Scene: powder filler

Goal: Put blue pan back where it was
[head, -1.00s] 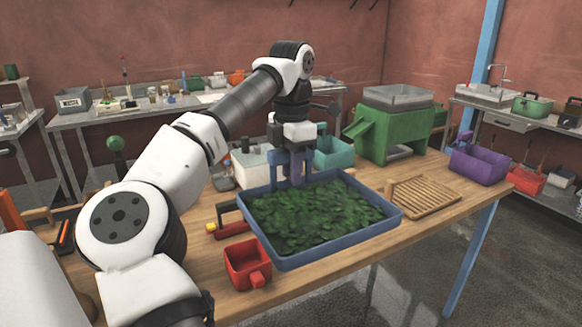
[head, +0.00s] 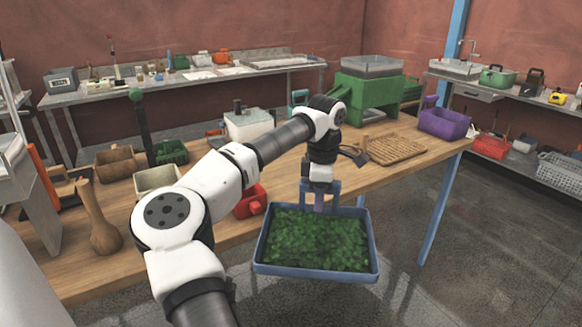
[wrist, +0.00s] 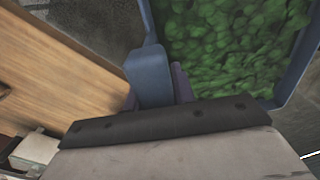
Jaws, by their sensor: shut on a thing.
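The blue pan (head: 262,262) is a shallow rectangular tray full of green leafy material. It hangs in the air in front of the table's near edge, roughly level, over the floor. My gripper (head: 319,200) is shut on the pan's blue handle at its far side, and the handle also shows between the fingers in the wrist view (wrist: 150,78). The leaves and part of the pan's rim (wrist: 152,22) fill the upper right of the wrist view. The fingertips are partly hidden by the handle.
The wooden table (head: 395,185) lies behind the pan, with bare room right of my arm. On it are a red scoop (head: 250,202), a slatted wooden rack (head: 398,149), a green machine (head: 368,98) and a purple bin (head: 444,123). Several containers and a wooden pestle (head: 98,225) stand at left.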

